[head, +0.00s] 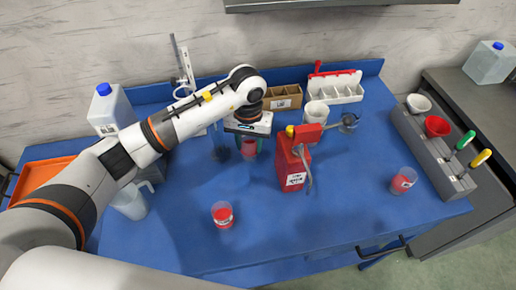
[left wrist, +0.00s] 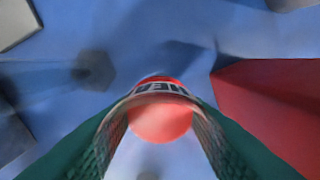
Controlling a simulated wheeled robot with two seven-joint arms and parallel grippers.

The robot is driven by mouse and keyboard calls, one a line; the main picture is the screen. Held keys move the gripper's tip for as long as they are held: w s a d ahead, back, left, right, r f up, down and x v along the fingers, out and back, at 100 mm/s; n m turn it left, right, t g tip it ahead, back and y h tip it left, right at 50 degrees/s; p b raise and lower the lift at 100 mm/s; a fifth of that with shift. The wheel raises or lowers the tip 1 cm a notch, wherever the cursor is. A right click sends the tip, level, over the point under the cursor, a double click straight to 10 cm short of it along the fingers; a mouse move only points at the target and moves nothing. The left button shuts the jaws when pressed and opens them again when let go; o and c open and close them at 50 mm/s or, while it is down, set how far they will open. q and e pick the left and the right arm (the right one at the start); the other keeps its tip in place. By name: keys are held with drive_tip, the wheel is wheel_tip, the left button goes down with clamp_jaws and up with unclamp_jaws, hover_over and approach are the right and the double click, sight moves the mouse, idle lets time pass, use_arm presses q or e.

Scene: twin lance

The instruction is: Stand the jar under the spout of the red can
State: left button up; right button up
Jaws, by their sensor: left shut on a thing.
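The red can (head: 291,170) stands upright on the blue bench with a white label on its front. A red block and a grey bent piece show at its top right; I cannot tell which part is the spout. My left gripper (head: 249,138) is left of the can, shut on a clear jar (head: 249,149) with red contents. In the left wrist view the jar (left wrist: 160,120) is between the two green-edged fingers (left wrist: 158,128), and the can (left wrist: 275,100) is at the right, apart from it. Whether the jar's bottom touches the bench is unclear. My right gripper is out of view.
Similar red-filled jars stand at front left (head: 222,215) and right (head: 402,181). A stand (head: 220,152) is left of my gripper. The front middle bench is clear.

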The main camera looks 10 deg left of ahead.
sight(250, 154)
use_arm(q)
wheel_tip(250, 154, down, 5)
drive_tip(key=shift+r+p, duration=0.2)
drive_tip(key=shift+p, duration=0.4)
drive_tip(key=shift+w+f+b, duration=0.1)
drive_tip(key=shift+f+b, duration=0.25)
drive_tip(key=shift+f, duration=0.1)
drive_tip(key=o, duration=0.9)
drive_tip(key=shift+r, duration=0.1)
drive_tip(key=shift+o, duration=0.2)
